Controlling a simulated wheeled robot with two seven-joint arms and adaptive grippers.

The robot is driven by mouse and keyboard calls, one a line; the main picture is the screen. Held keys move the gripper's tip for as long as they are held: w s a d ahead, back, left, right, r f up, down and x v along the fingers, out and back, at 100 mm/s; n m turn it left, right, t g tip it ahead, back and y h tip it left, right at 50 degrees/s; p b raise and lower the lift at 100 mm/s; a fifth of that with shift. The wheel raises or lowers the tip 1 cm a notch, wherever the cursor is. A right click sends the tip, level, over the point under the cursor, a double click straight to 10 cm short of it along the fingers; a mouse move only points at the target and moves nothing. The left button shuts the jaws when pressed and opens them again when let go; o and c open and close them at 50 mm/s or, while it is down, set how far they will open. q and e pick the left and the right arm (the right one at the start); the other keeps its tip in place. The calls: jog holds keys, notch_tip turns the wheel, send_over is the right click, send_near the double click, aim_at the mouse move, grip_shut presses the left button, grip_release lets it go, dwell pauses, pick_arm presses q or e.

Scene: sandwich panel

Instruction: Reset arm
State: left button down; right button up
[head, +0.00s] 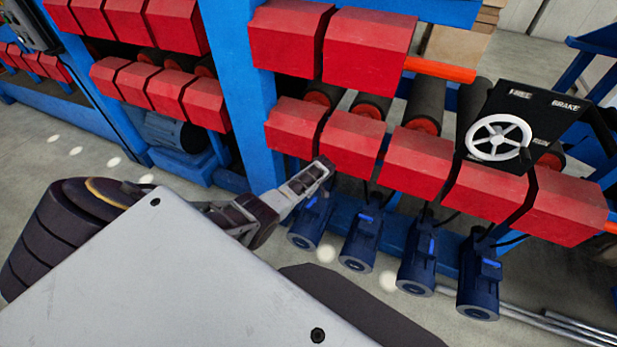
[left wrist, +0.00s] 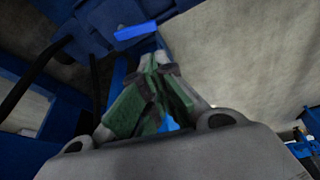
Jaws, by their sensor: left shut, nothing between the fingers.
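My left gripper (head: 312,180) reaches out past the grey panel of my body in the head view, in front of the red-covered roller machine. Its fingers are together and hold nothing. In the left wrist view the fingers of the left gripper (left wrist: 158,85) meet at their tips, with blue machine parts and bare floor behind them. My right gripper and right arm are not in view.
A black panel with a white handwheel (head: 498,138), lettered "BRAKE" and "RUN", is at the right. Several dark blue motors (head: 415,262) hang below the red covers (head: 430,165). A blue upright (head: 240,95) stands behind the gripper. Bare floor (head: 75,150) is at the left.

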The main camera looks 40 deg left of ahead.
pick_arm(q)
jog(key=shift+r, duration=0.15)
dwell(0.6)
jog(key=s+d+f+m+h, duration=0.1)
jog(key=s+d+f+m, duration=0.1)
jog(key=s+f+m, duration=0.4)
jog(key=s+d+f+m, duration=0.1)
jog(key=s+d+f, duration=0.2)
jog(key=s+f, duration=0.55)
jog(key=s+d+f+m+h, duration=0.1)
jog(key=s+d+f+m, duration=0.1)
jog(key=s+f+m, duration=0.35)
jog(key=s+d+f+m, duration=0.2)
jog(key=s+f, duration=0.1)
jog(key=s, duration=0.7)
jog(key=s+d+f+m+h, duration=0.1)
jog(key=s+d+f+m, duration=0.2)
jog(key=s, duration=0.8)
jog(key=s+d+f+m, duration=0.2)
jog(key=s+f, duration=0.1)
jog(key=s, duration=0.8)
jog(key=shift+s+d+m+t+h, duration=0.2)
jog(key=shift+d+m+t+h, duration=0.15)
jog(key=shift+d+t+h, duration=0.05)
jog(key=c, duration=2.2)
grip_release()
